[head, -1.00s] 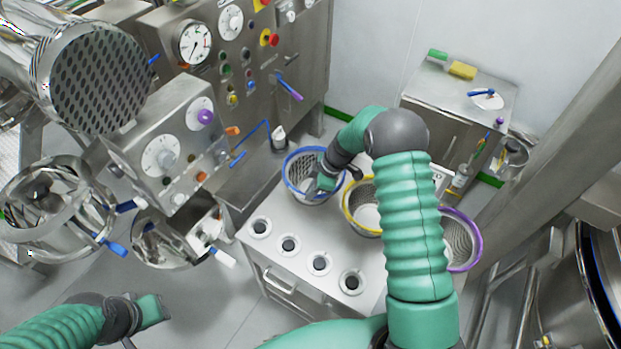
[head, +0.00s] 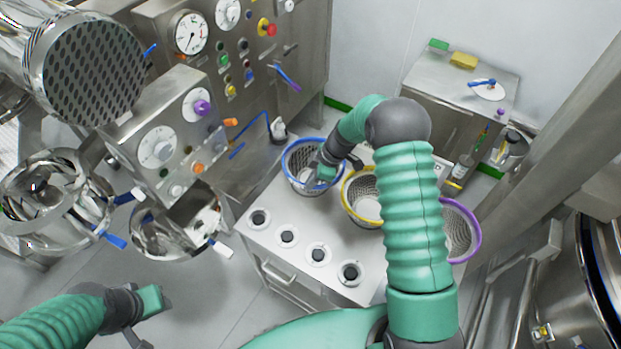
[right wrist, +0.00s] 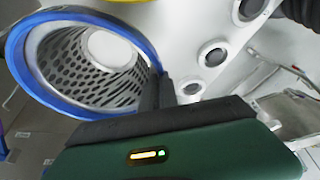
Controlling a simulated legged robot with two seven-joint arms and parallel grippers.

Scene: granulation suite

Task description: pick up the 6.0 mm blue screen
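The blue-rimmed screen (head: 290,152), a perforated metal basket, stands on the white top of a cabinet (head: 272,236). In the right wrist view the screen (right wrist: 72,98) fills the upper left, its open mouth toward the camera. My right gripper (head: 320,180) is at the screen's near right side in the head view. In the right wrist view its two dark fingers (right wrist: 157,92) are close together at the blue rim, with the rim running in between them. My left gripper (head: 150,301) is at the lower left, away from the screens; its fingers are not clear.
A yellow-rimmed screen (head: 347,203) stands close right of the blue one, and a purple-rimmed screen (head: 476,232) is further right, partly behind my arm. Several round black-centred holders (head: 288,236) line the cabinet's front. A control box (head: 165,140) stands to the left.

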